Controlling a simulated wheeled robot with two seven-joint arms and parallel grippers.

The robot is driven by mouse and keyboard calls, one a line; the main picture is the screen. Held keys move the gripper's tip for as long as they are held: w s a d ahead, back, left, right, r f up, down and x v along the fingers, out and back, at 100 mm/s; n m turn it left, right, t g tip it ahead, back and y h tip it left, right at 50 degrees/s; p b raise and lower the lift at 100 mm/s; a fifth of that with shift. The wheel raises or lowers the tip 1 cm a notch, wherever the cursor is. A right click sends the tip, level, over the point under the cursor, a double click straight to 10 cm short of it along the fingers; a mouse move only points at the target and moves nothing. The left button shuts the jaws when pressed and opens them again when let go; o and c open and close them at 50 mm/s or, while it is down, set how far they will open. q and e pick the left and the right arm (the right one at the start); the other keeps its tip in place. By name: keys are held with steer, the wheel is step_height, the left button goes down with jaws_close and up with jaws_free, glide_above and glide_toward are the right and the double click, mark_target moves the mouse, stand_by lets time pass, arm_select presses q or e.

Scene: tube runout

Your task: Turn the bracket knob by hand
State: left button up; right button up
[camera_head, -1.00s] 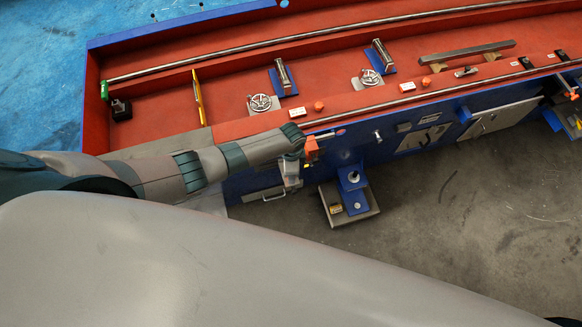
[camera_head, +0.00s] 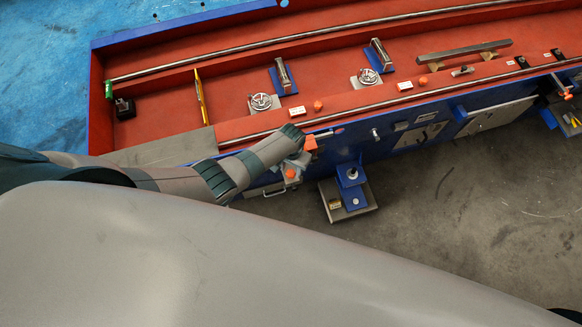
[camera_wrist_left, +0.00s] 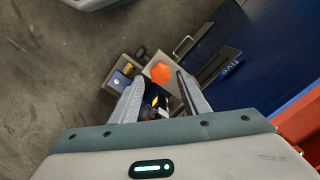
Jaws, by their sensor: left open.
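An orange knob (camera_head: 291,173) shows in the head view just below the end of my left arm, at the machine's blue front side. In the left wrist view the orange knob (camera_wrist_left: 160,72) has a faceted outline and sits in front of a pale plate. My left gripper (camera_wrist_left: 160,82) is open, with one finger on either side of the knob's lower part in that view. I cannot tell whether either finger touches it. In the head view my left gripper (camera_head: 297,162) is small and partly hidden by its wrist. My right gripper is not in view.
A blue stand (camera_head: 352,174) on a grey base plate is on the floor to the right of the gripper. A handle (camera_head: 274,192) is low on the blue front. The red machine bed (camera_head: 230,80) carries handwheels and rails. The grey floor (camera_head: 450,220) is open.

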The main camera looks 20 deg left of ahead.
arm_select(q)
steer(key=shift+f+b, duration=0.9)
steer(key=shift+f, duration=0.1)
steer(key=c, duration=0.8)
steer(key=m, duration=0.3)
steer(key=o, duration=0.9)
